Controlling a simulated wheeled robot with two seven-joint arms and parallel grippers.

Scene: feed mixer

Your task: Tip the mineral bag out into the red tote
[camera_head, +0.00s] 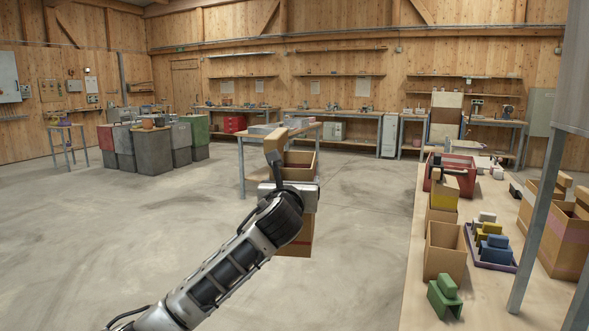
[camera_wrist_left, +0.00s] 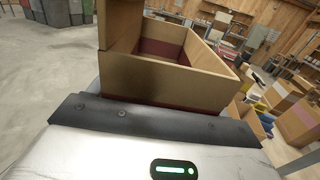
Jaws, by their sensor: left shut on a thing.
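My left gripper (camera_head: 289,193) is shut on a tan, box-like bag (camera_head: 294,240) with an open top and a raised flap. I take it for the mineral bag, but no label is readable. It hangs upright over the open floor, left of the long table. In the left wrist view the bag (camera_wrist_left: 165,78) stands beyond the gripper, with a dark red band inside and its contents hidden. The red tote (camera_head: 468,186) stands on the long table at right, well apart from the bag. My right gripper is not in view.
The long table (camera_head: 425,300) holds several tan open bags (camera_head: 444,260), a purple tray (camera_head: 492,263) of coloured pieces, and a green block (camera_head: 444,300). A grey post (camera_head: 537,220) rises at right. A small table (camera_head: 245,165) stands behind the held bag.

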